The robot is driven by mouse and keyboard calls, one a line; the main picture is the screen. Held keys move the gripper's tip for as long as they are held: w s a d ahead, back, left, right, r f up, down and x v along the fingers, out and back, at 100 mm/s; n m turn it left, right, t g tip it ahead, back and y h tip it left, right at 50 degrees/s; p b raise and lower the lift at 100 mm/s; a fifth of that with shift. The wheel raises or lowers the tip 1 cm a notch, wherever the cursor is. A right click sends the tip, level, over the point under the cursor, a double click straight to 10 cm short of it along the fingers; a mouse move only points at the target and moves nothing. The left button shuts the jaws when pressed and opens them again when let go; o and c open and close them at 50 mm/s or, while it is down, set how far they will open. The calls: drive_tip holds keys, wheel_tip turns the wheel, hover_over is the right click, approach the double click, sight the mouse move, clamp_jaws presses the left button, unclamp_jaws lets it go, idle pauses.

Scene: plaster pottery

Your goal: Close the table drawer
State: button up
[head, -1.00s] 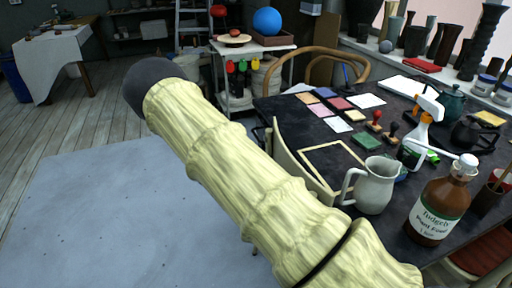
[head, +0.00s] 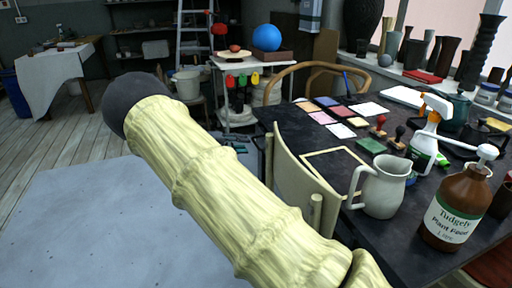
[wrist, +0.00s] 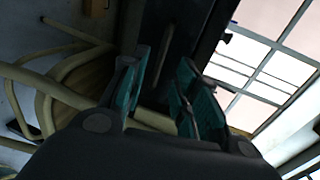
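The dark table (head: 291,127) stands at the right in the head view, covered with pottery things. No drawer can be made out there; the near side of the table is largely hidden by a chair and my arm. In the wrist view, my gripper (wrist: 163,76) has its two teal-padded fingers apart, with nothing seen between them. A dark surface lies beyond the fingers, but I cannot tell which part of the table it is, if any.
A cream chair (head: 300,182) stands against the table's near side. A white jug (head: 384,190), a brown bottle (head: 455,208) and a spray bottle (head: 427,135) stand on the table. A bentwood chair (head: 345,72) is behind it. Grey floor (head: 75,220) is clear at left.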

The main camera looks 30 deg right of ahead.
sight(256, 144)
drive_tip(key=b+x, duration=0.1)
drive_tip(key=x, duration=0.5)
drive_tip(key=shift+d, duration=0.2)
clamp_jaws()
